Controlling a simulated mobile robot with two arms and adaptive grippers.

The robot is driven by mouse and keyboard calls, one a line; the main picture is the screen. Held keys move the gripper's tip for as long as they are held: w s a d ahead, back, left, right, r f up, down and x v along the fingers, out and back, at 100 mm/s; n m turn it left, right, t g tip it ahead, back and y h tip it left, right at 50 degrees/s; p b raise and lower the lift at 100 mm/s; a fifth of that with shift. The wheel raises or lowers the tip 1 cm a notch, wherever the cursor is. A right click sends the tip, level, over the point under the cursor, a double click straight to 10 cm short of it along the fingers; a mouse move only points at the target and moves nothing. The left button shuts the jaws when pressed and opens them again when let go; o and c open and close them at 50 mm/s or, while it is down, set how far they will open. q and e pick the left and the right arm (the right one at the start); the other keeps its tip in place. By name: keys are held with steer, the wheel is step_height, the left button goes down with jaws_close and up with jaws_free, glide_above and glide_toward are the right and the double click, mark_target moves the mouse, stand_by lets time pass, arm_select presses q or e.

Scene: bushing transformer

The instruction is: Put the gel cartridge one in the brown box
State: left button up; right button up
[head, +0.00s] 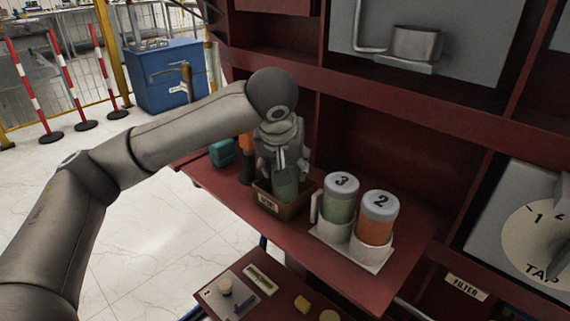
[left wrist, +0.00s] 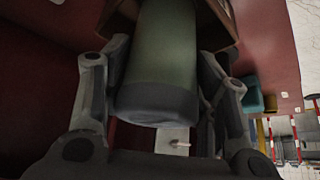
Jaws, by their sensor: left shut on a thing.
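My left gripper (head: 284,158) is shut on a green cartridge (head: 286,186) with a grey end. The held cartridge (left wrist: 160,60) also fills the middle of the left wrist view, between the two fingers (left wrist: 162,75). Its number does not show. The brown box (head: 267,204), with a pale label on its front, stands on the red shelf. The cartridge's lower part is hidden behind the box's front wall, so it appears to be inside the box; whether it touches the bottom is hidden. My right gripper is in neither view.
A white holder (head: 350,250) to the right carries a green cartridge marked 3 (head: 341,197) and an orange one marked 2 (head: 376,217). A teal object (head: 222,152) and an orange-and-black object (head: 246,160) stand left of the box. A lower red surface (head: 235,268) holds small parts.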

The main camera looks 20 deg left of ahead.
arm_select(q)
steer(key=o, duration=1.2)
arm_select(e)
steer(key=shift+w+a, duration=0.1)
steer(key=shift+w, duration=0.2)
arm_select(q)
steer(key=shift+r, duration=0.2)
steer(key=p+v, duration=0.2)
steer(key=v, duration=0.9)
steer(key=shift+s+r, duration=0.25)
steer(key=shift+s, duration=0.05)
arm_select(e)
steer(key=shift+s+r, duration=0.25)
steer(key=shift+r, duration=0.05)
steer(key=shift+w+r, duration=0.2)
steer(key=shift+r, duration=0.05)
